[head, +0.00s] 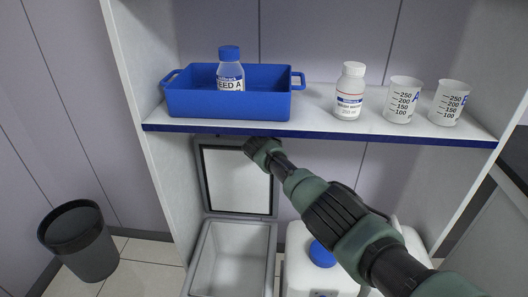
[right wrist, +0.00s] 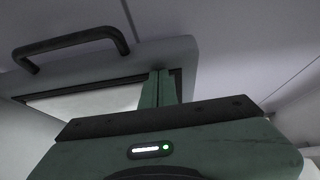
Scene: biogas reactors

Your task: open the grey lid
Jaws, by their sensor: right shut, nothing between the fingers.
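The grey lid (head: 235,180) stands upright, swung open at the back of a grey box (head: 232,255) under the shelf. Its pale inner panel faces me and the box's inside is visible. In the right wrist view the lid (right wrist: 178,55) fills the upper left, with a dark handle (right wrist: 72,43) at its top edge. My right gripper (right wrist: 161,87) is shut and empty, with its fingers in front of the lid near one side. Whether they touch it I cannot tell. In the head view, the right arm's far end overlaps the lid's upper right corner. My left gripper is not in view.
The shelf (head: 315,130) above holds a blue tray (head: 230,105) with a blue-capped bottle (head: 230,70), a white bottle (head: 349,92) and two beakers (head: 403,100). A white container with a blue cap (head: 321,254) stands right of the box. A black bin (head: 78,245) stands left.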

